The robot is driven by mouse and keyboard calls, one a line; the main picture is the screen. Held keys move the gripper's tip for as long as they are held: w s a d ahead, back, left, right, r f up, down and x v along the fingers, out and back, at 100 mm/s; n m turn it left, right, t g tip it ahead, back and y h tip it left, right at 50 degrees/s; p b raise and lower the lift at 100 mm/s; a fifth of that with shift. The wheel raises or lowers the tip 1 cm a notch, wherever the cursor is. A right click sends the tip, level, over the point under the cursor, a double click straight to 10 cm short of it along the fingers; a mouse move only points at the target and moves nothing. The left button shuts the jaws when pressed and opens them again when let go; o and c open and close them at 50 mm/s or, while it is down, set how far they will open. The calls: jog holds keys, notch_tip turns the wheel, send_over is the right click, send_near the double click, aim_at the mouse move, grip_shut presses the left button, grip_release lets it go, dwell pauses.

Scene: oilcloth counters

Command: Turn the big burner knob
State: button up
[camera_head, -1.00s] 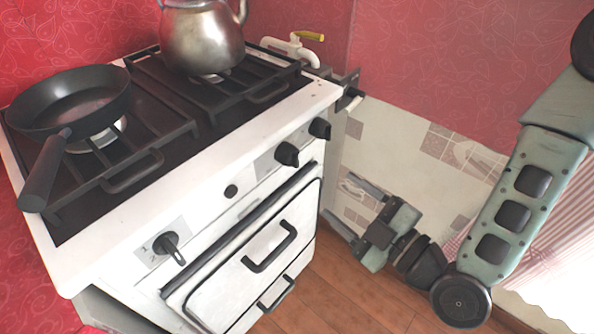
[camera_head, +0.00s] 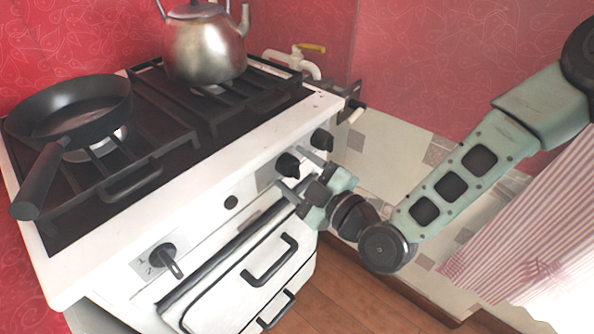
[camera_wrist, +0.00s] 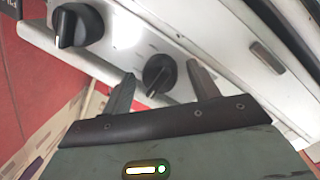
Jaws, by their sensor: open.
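The stove front carries two round black knobs near its right end, one left knob (camera_head: 288,164) and one right knob (camera_head: 322,139). A black knob with a long lever (camera_head: 163,256) sits at the left end. I cannot tell which is the big burner knob. My gripper (camera_head: 291,173) is open, close to the front of the left one of the right-hand pair. In the wrist view a black knob (camera_wrist: 160,74) shows between the two fingers, and another knob (camera_wrist: 76,26) is outside them at upper left. Contact cannot be told.
A frying pan (camera_head: 70,108) and a steel kettle (camera_head: 205,45) stand on the grates. The oven door handle (camera_head: 270,258) juts out below the knobs. A white pipe with a yellow-handled tap (camera_head: 300,60) is behind the stove's right side. The wooden floor in front is clear.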

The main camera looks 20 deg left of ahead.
jog(key=shift+c, duration=0.3)
jog(key=c, duration=0.9)
jog(key=shift+c, duration=0.2)
